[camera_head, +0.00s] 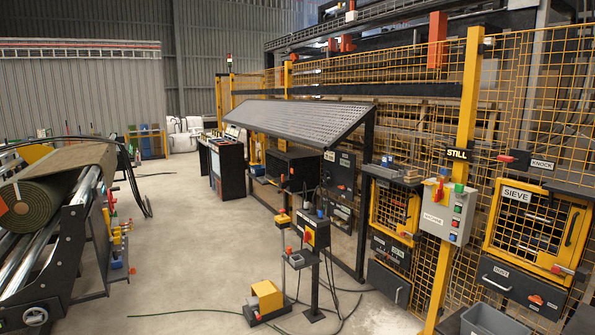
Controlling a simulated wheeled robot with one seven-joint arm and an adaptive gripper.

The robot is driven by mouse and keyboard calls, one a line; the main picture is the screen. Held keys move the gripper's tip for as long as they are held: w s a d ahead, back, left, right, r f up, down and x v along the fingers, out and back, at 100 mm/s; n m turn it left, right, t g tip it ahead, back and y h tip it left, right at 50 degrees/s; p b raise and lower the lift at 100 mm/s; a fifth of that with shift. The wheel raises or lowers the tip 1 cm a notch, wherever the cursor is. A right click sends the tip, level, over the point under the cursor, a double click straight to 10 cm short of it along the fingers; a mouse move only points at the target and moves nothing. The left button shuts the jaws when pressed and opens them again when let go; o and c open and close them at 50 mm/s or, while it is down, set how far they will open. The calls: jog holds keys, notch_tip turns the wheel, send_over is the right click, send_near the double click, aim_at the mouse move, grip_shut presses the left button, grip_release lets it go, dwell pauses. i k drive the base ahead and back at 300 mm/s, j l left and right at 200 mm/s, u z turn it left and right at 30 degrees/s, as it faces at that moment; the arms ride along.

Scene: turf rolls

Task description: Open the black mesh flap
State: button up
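A large dark panel with a fine mesh-like surface (300,121) slopes out from the yellow fence in the middle of the view, like an awning. Its far edge is high against the fence and its near edge hangs over the floor, with a black post under its right end. It is the closest match to the black mesh flap, but I cannot tell how it is hinged or latched. A yellow-framed mesh door (535,219) labelled SIEVE is shut at the right. My gripper is not in view.
A grey control box (447,210) on a yellow post stands at the right. Roller machinery with a turf roll (50,190) fills the left. Bare concrete lies between, crossed by cables.

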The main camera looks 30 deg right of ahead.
aim_at(273, 180)
jog(key=i+u, duration=0.1)
jog(key=i, duration=2.2)
jog(key=i+u, duration=0.15)
jog(key=i, duration=2)
jog(key=i+l+z, duration=0.1)
jog(key=i+z, duration=0.8)
jog(key=i+j+z, duration=0.45)
jog(key=i, duration=0.15)
jog(key=i+j+z, duration=0.3)
jog(key=i+z, duration=0.15)
jog(key=i+j+z, duration=1)
jog(key=j+z, duration=0.3)
